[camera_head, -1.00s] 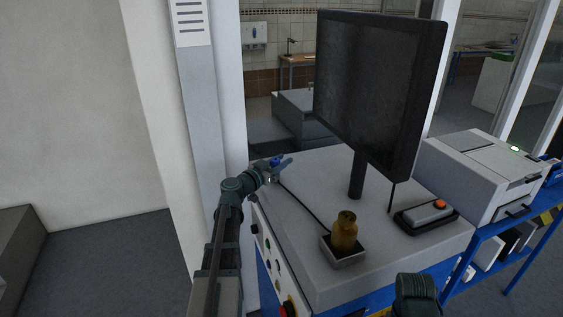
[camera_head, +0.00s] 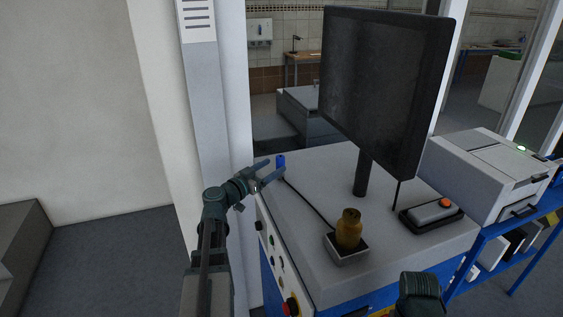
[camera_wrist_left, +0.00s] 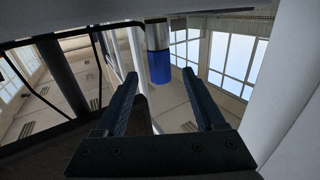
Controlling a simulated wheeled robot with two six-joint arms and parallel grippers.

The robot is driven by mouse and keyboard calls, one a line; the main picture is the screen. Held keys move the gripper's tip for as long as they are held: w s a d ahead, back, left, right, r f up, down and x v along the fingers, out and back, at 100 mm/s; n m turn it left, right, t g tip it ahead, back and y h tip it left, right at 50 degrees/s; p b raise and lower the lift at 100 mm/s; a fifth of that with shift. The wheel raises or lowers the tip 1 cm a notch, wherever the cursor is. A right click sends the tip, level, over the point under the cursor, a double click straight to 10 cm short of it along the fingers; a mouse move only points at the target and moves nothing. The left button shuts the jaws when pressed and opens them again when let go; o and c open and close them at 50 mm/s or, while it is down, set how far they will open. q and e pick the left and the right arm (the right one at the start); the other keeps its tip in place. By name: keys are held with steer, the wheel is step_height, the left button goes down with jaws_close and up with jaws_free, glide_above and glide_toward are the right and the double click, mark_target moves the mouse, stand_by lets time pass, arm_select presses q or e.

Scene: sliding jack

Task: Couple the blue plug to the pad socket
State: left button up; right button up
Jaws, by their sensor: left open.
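The blue plug (camera_head: 281,160) stands upright at the far left corner of the grey cabinet top. In the left wrist view the plug (camera_wrist_left: 159,66) shows a blue end and a silver band, lying between the finger lines and apparently beyond the tips. My left gripper (camera_head: 276,167) is open and empty, just left of and in front of the plug, its fingers pointing toward it. A black cable (camera_head: 312,208) runs from near the plug toward a small square holder. I cannot tell for sure which part is the pad socket. My right gripper is out of view; only a dark arm part shows at the bottom.
A brass bottle-shaped weight (camera_head: 349,229) sits in the square holder (camera_head: 347,256). A large monitor (camera_head: 385,85) rises from the cabinet top (camera_head: 325,175). A box with an orange button (camera_head: 432,212) sits right of it, near a grey printer (camera_head: 490,175).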

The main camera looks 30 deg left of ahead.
arm_select(q)
steer(key=s+a, duration=0.1)
steer(key=s, duration=0.5)
steer(key=shift+r, duration=0.1)
stand_by(0.5)
